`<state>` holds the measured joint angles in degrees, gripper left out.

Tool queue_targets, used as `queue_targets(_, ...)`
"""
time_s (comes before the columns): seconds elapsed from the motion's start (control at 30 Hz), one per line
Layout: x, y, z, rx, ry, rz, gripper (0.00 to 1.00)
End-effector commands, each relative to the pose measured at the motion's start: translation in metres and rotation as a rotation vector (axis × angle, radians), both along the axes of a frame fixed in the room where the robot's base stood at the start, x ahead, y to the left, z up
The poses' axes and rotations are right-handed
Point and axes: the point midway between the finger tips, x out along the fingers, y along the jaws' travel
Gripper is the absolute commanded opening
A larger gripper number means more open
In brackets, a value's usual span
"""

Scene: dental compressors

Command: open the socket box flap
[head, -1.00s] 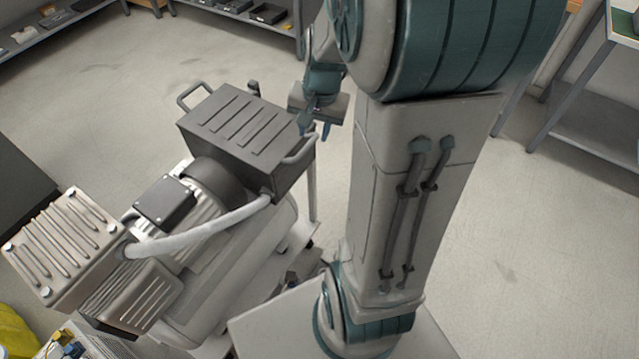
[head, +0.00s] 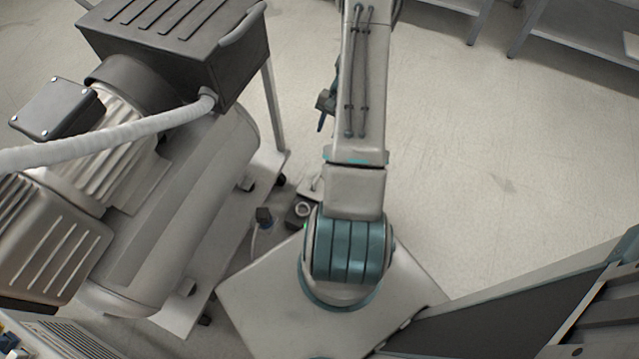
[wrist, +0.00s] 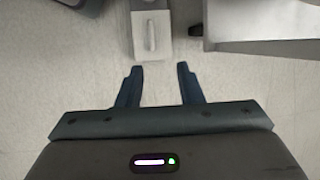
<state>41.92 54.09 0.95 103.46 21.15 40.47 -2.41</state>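In the wrist view, a small pale box (wrist: 152,40) with a raised, rounded bar on its face lies at top centre; it looks like the socket box with its flap. Its top end is cut off by the frame edge. My gripper (wrist: 159,68) is open and empty, its two dark blue fingers pointing at the box and apart from it. My gripper (head: 321,120) is mostly hidden behind my arm there.
The large compressor (head: 180,190) on its wheeled base plate fills the left. A dark plug (head: 264,215) with a cable is nearby. Open floor (head: 480,170) lies to the right.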

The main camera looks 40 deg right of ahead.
Motion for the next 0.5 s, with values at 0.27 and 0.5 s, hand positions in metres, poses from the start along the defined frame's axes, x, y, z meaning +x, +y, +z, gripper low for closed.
queue_targets(0.27,-0.012,-0.005,-0.077,0.061,0.001,0.001,0.33)
queue_targets(0.5,-0.014,0.005,-0.104,0.066,0.002,0.003,0.33)
